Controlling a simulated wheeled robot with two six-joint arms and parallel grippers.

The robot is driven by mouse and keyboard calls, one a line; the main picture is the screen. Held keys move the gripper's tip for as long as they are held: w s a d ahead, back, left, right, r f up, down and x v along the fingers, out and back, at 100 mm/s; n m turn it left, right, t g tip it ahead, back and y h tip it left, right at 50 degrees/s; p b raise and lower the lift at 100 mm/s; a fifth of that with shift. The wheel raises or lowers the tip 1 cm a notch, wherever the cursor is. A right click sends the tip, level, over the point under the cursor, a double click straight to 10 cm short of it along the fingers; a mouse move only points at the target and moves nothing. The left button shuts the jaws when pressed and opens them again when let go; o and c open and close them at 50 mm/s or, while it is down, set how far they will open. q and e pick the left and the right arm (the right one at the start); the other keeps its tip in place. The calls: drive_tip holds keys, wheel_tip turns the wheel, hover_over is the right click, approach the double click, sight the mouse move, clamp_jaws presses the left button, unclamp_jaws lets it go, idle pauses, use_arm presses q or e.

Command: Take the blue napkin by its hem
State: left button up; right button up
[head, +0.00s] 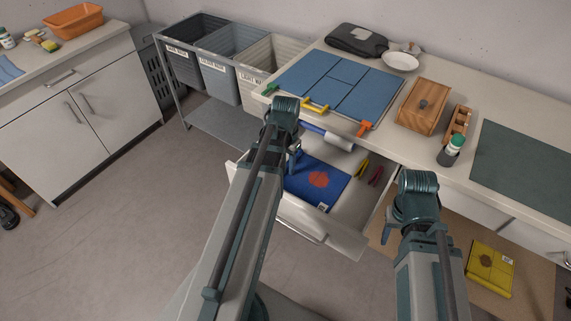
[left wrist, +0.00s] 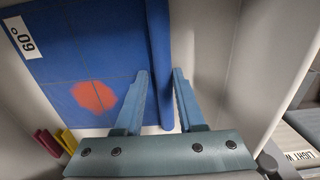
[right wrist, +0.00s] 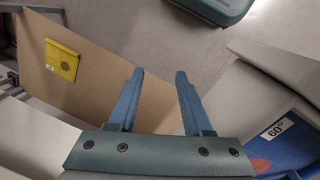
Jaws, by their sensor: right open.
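The blue napkin (head: 304,182) lies flat in the open drawer, with an orange-red stain and a white label. In the left wrist view the napkin (left wrist: 105,48) has a "60°" label and a thick rolled hem (left wrist: 158,40) along its right side. My left gripper (left wrist: 161,72) is over the drawer with one finger on each side of the hem. The fingertips are close to the hem, but I cannot tell whether they press on it. My right gripper (right wrist: 160,72) is open and empty, to the right of the drawer; the napkin's labelled corner (right wrist: 265,145) shows beside it.
The drawer (head: 340,240) has raised walls around the napkin. Yellow-handled (head: 361,169) and red-handled (head: 376,177) items lie beside the napkin. A yellow cloth (head: 490,268) lies on a brown board at the lower right. Labelled bins (head: 218,75) stand at the back left.

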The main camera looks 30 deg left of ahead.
use_arm(q)
drive_tip(key=shift+a, duration=0.25)
drive_tip(key=shift+c, duration=0.7)
drive_tip(key=shift+w+a+r+p, duration=0.1)
drive_tip(key=shift+r+p, duration=0.25)
drive_tip(key=shift+p, duration=0.1)
clamp_jaws()
wheel_tip(320, 180, up, 12)
drive_tip(key=p, duration=1.2)
drive_tip(key=shift+r, duration=0.15)
